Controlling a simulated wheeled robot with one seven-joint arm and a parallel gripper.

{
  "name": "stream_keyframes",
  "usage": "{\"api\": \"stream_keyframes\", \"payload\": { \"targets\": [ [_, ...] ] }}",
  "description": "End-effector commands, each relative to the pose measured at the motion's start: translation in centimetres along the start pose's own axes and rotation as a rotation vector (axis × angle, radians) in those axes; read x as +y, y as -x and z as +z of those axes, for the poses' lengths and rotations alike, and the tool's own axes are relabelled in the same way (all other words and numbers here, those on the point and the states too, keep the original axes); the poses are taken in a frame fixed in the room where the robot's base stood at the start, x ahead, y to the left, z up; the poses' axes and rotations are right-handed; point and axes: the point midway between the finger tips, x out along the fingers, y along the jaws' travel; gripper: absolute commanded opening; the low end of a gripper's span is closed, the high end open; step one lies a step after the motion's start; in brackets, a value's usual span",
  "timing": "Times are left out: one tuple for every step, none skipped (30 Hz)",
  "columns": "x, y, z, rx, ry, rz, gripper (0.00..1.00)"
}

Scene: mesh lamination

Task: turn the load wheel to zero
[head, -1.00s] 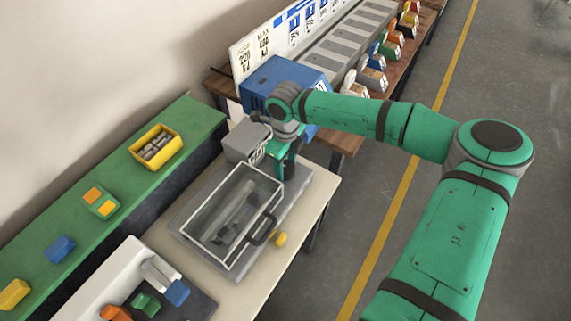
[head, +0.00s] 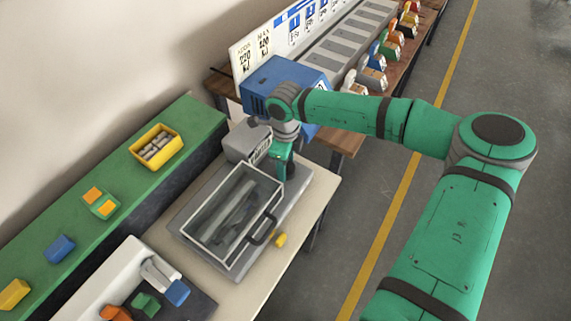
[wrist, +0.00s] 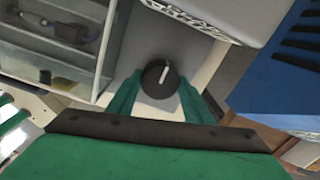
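The load wheel (wrist: 160,79) is a round dark knob with a white pointer mark on grey metal, in the upper middle of the wrist view. The mark stands nearly upright, tilted slightly right. My gripper (wrist: 159,88) is open, with one green finger on each side of the wheel. I cannot tell whether the fingers touch it. In the head view my gripper (head: 283,160) hangs over the far end of the grey machine (head: 180,222), beside its grey box, and mostly hides the wheel.
A clear-lidded chamber (head: 233,215) with a dark handle takes up the near part of the machine. A blue box (head: 270,78) stands behind my wrist. A green bench (head: 180,120) with a yellow bin (head: 136,152) lies left. Grey floor is clear at right.

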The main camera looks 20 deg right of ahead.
Motion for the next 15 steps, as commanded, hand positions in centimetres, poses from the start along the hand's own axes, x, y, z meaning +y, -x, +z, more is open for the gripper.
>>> {"api": "stream_keyframes", "payload": {
  "targets": [
    [0.03,0.11,0.23,-0.005,0.003,-0.001,0.55],
    [0.03,0.11,0.22,-0.004,0.003,-0.001,0.62],
    [0.03,0.1,0.19,-0.004,0.003,-0.001,0.64],
    [0.03,0.08,0.17,-0.003,0.002,-0.001,0.64],
    [0.03,0.07,0.15,-0.003,0.002,-0.001,0.64],
    [0.02,0.06,0.13,-0.003,0.002,-0.001,0.64],
    [0.02,0.06,0.12,-0.002,0.001,0.0,0.64],
    [0.02,0.05,0.1,-0.002,0.001,0.0,0.64],
    [0.02,0.04,0.09,-0.002,0.001,0.0,0.64],
    [0.02,0.05,0.08,-0.002,0.001,0.0,0.64],
    [0.01,0.08,0.07,-0.001,0.0,0.0,0.64],
    [0.0,0.19,0.06,-0.001,0.0,-0.001,0.64],
    [-0.01,0.34,0.05,-0.001,0.0,-0.001,0.64],
    [-0.03,0.56,0.05,-0.001,0.0,-0.001,0.64],
    [-0.06,0.95,0.05,-0.001,0.0,-0.002,0.64]
  ]
}}
